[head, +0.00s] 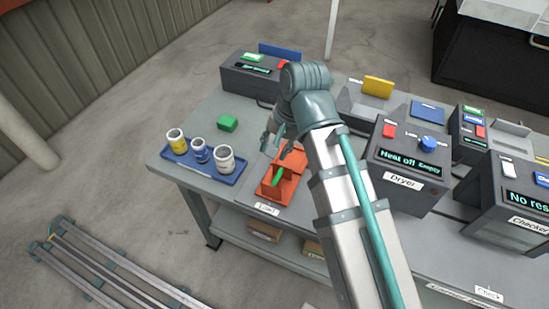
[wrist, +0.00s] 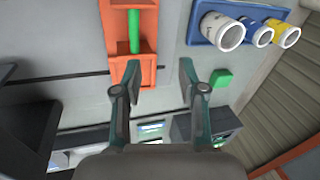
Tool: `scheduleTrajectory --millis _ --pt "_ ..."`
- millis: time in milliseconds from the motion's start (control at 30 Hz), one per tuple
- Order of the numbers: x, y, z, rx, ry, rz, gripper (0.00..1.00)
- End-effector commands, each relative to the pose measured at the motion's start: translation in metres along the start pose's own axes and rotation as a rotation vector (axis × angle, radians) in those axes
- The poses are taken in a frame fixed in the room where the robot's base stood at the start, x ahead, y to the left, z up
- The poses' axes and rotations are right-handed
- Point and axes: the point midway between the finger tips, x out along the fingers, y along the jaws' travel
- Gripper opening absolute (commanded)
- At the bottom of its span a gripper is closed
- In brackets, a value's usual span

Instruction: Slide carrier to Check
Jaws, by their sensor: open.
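The orange carrier (head: 289,187) sits at the front edge of the bench by a small label that seems to read Load (head: 267,209). A green bar (head: 278,177) runs along its middle. In the wrist view the carrier (wrist: 118,72) is at the top, left of centre, with its green bar (wrist: 134,32) upright in the picture. My gripper (head: 275,143) is open and empty at the carrier's far end. In the wrist view its fingers (wrist: 160,72) are spread, beside the carrier's lower end and not around the green bar. The Check label (head: 488,294) is at the bench's front right.
A blue tray (head: 178,180) with three jars stands left of the carrier, and a green block (head: 228,124) lies behind it. The Dryer (head: 410,170) and the Checker (head: 510,215) stand to the right. My arm hides some bench between.

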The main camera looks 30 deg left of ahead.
Motion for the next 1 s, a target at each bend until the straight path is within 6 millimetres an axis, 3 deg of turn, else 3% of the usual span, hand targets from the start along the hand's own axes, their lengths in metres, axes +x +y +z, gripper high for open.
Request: scheduleTrajectory --millis 33,100,267,1000 --pt "-0.013 0.015 0.002 0.051 -0.003 0.028 0.41" --pt "-0.018 0.027 0.003 0.096 -0.008 0.054 0.41" --pt "-0.014 0.036 0.004 0.127 -0.011 0.074 0.41" --pt "0.080 0.041 0.005 0.121 -0.012 0.071 0.41"
